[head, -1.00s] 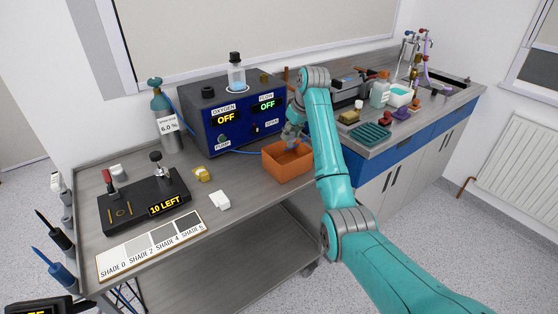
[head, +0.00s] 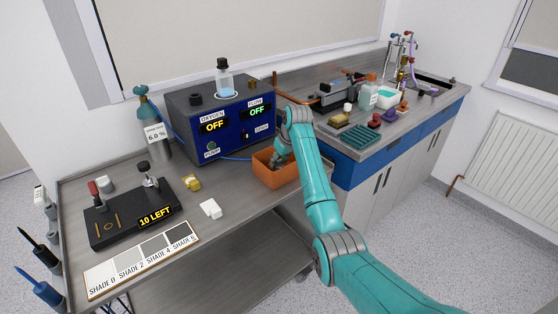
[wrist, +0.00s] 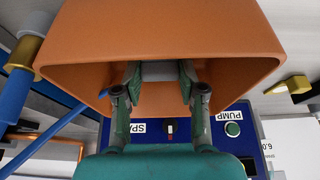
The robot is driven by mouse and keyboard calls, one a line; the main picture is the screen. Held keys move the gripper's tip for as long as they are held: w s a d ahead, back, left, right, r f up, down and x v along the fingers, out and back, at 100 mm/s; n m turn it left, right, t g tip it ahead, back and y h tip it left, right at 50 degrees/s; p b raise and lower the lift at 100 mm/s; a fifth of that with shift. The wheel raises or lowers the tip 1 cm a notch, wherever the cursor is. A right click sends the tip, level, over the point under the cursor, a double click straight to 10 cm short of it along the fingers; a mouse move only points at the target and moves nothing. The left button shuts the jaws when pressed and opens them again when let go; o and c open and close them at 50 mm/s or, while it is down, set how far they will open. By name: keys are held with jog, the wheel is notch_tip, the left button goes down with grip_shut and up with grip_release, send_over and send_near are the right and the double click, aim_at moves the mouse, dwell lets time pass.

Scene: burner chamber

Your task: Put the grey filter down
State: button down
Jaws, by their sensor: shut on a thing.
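My gripper (head: 279,160) is at the orange bin (head: 283,181), with its fingers down inside the bin's opening. In the wrist view my gripper (wrist: 160,80) is shut on a small grey piece, the grey filter (wrist: 160,70), held between the fingertips. The orange walls of the bin (wrist: 160,25) surround the fingers there. In the head view the filter is hidden by the gripper and the bin. I cannot tell whether the filter touches the bin's floor.
The blue control box (head: 220,130) stands just behind the bin. A white block (head: 210,209), a yellow piece (head: 191,183) and the shade card (head: 143,260) lie to the left. The green rack (head: 360,137) is on the counter to the right.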

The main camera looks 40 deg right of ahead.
jog(key=shift+f, duration=0.1)
jog(key=c, duration=0.7)
grip_release()
jog(key=v, duration=1.2)
jog(key=shift+r, duration=0.25)
